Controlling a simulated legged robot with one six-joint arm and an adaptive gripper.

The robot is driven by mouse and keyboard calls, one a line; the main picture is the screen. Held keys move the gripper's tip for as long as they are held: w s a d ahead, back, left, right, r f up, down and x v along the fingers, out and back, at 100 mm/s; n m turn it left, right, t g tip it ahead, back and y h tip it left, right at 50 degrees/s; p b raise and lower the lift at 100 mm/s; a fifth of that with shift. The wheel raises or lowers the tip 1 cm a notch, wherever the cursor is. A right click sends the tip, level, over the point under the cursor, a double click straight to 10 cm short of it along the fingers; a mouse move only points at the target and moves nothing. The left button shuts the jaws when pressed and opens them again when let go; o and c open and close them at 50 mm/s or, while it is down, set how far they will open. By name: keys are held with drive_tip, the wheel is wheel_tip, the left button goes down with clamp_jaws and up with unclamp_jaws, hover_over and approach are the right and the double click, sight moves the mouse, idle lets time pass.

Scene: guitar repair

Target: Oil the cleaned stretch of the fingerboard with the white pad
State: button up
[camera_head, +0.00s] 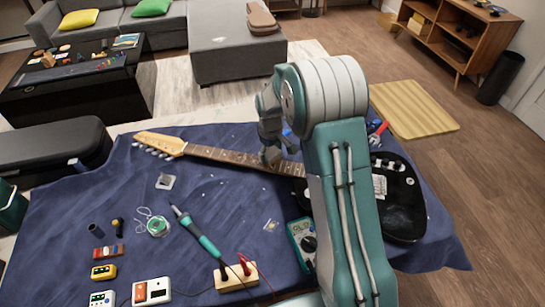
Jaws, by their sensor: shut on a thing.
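The electric guitar lies on the dark blue cloth, its pale headstock (160,143) at the left and its black body (402,195) at the right, partly behind my arm. The brown fingerboard (225,156) runs between them. My gripper (270,157) is at the fingerboard, towards the body end. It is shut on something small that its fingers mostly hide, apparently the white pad. I cannot tell whether the pad touches the wood. My arm and gripper cover part of the fingerboard.
The blue cloth (100,215) also holds a soldering iron (197,234), a green solder spool (157,226), a multimeter (302,240), a wooden block with clips (237,276) and several small pedals (152,291). Red-handled pliers (378,132) lie beyond the guitar body. A black case (50,150) is at left.

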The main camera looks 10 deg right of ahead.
drive_tip(key=r, duration=0.1)
drive_tip(key=a+r, duration=0.1)
drive_tip(key=shift+a+r, duration=0.15)
drive_tip(key=shift+r, duration=0.5)
drive_tip(key=shift+d+r, duration=0.65)
drive_tip(key=shift+r, duration=0.35)
drive_tip(key=shift+a, duration=0.5)
